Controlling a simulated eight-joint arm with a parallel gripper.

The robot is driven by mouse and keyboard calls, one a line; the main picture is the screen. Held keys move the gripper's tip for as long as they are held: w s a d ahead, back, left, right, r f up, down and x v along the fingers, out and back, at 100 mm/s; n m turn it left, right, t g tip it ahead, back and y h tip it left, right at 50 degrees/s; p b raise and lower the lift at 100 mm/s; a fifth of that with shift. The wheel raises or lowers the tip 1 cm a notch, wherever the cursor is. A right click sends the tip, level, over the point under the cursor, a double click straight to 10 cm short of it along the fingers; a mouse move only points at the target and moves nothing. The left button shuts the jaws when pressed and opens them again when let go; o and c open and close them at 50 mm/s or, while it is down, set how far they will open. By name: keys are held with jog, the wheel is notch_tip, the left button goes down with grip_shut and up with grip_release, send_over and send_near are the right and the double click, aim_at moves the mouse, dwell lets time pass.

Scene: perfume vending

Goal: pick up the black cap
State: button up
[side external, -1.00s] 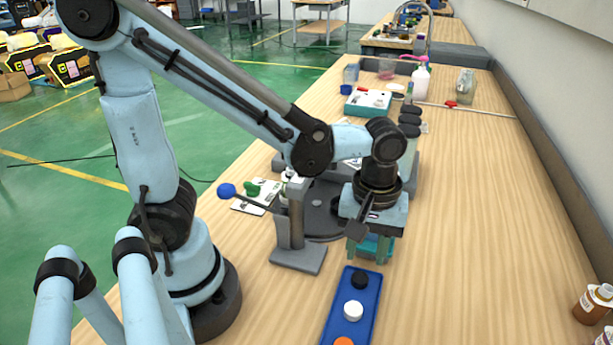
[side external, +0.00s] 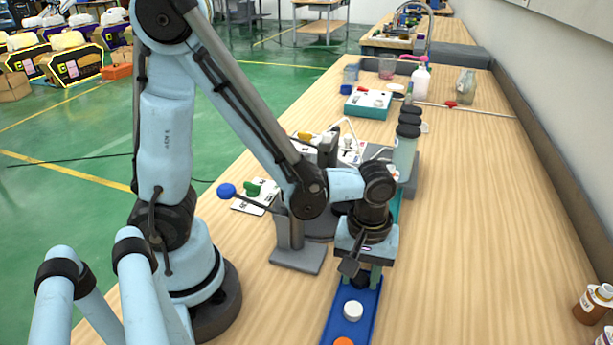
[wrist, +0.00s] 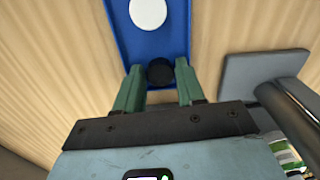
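The black cap (wrist: 160,71) lies at one end of the blue tray (wrist: 122,40), between the two green fingers of my gripper (wrist: 158,76) in the wrist view. The fingers are apart, with a gap on either side of the cap. In the side view my gripper (side external: 361,281) is low over the far end of the blue tray (side external: 331,309). The black cap (side external: 360,281) shows there only partly, behind a finger and the gripper body.
A white cap (side external: 353,310) and an orange cap (side external: 344,341) lie in the same tray, nearer the camera. A grey stand (side external: 298,258) is close on the left. Brown bottles (side external: 592,303) stand at the right edge. The table right of the tray is clear.

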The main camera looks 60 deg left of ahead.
jog(key=shift+c, duration=0.2)
jog(key=c, duration=0.6)
jog(key=shift+c, duration=0.2)
jog(key=shift+r, duration=0.15)
